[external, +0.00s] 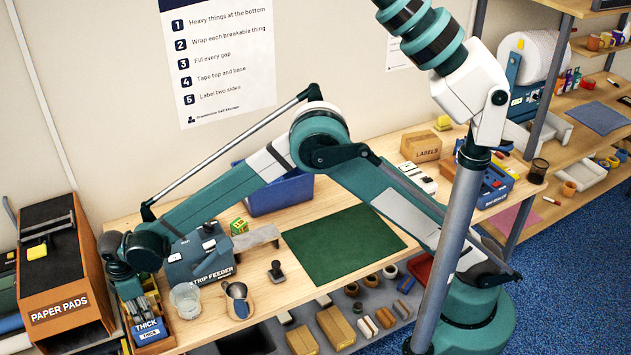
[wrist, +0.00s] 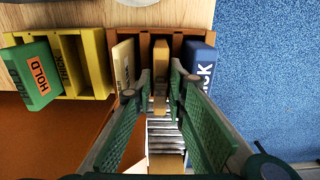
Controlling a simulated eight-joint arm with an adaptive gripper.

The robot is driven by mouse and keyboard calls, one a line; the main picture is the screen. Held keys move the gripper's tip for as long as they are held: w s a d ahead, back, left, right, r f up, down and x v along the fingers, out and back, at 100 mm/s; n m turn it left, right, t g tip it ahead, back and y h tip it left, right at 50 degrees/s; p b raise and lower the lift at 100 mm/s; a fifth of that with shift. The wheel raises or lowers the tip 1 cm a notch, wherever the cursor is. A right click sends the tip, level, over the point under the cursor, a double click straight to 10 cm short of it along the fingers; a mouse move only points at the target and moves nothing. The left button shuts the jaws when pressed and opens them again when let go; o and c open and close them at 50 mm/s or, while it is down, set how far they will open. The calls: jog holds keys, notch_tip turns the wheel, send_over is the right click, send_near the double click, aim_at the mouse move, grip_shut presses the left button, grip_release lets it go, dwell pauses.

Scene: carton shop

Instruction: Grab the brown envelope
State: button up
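A narrow brown envelope (wrist: 160,62) stands on edge in the middle slot of a brown rack (wrist: 182,34) in the wrist view. My gripper (wrist: 161,78) is open, with one green finger on each side of this envelope. Narrow gaps seem to show between the fingers and the envelope; contact is hard to judge. In the external view my gripper (external: 126,290) is low at the left end of the bench, over the rack. The envelope cannot be made out there.
A cream envelope (wrist: 124,65) stands left of the brown one and a blue one marked THICK (wrist: 198,80) stands right, both close to my fingers. A yellow rack (wrist: 98,50) with a green HOLD piece (wrist: 32,76) is farther left. The PAPER PADS box (external: 62,300) stands beside my gripper.

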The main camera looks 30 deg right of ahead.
jog(key=shift+f, duration=0.3)
jog(key=shift+c, duration=0.4)
grip_shut()
jog(key=shift+r, duration=0.15)
jog(key=shift+r+b, duration=0.35)
jog(key=shift+r, duration=4.55)
